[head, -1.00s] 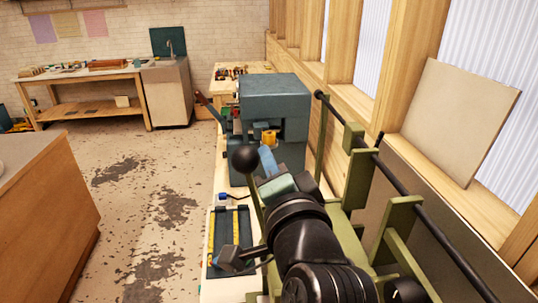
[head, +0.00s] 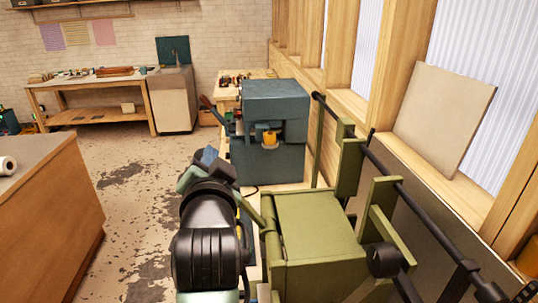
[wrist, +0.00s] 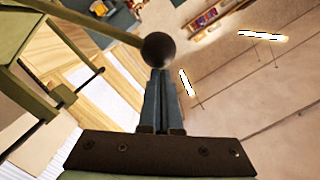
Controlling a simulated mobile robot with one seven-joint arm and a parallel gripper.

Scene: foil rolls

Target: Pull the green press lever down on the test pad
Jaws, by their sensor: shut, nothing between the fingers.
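The green press (head: 320,225) stands at the bench's near end in the head view. Its lever rod (head: 249,205) slants up and left from the press and passes behind my arm. The lever's black ball knob is hidden there, but the wrist view shows the knob (wrist: 158,48) on the green rod (wrist: 95,20). My gripper (head: 207,154) is shut and empty, on the left side of the press. In the wrist view its blue-grey fingertips (wrist: 160,73) are at the knob's edge; whether they touch cannot be told. The test pad is mostly hidden behind my arm.
A blue-grey machine (head: 272,120) stands on the bench behind the press. A dark rail (head: 365,155) and green brackets run along the right by the windows. A wooden counter (head: 50,205) with a white roll (head: 7,166) is at left. The floor between is clear.

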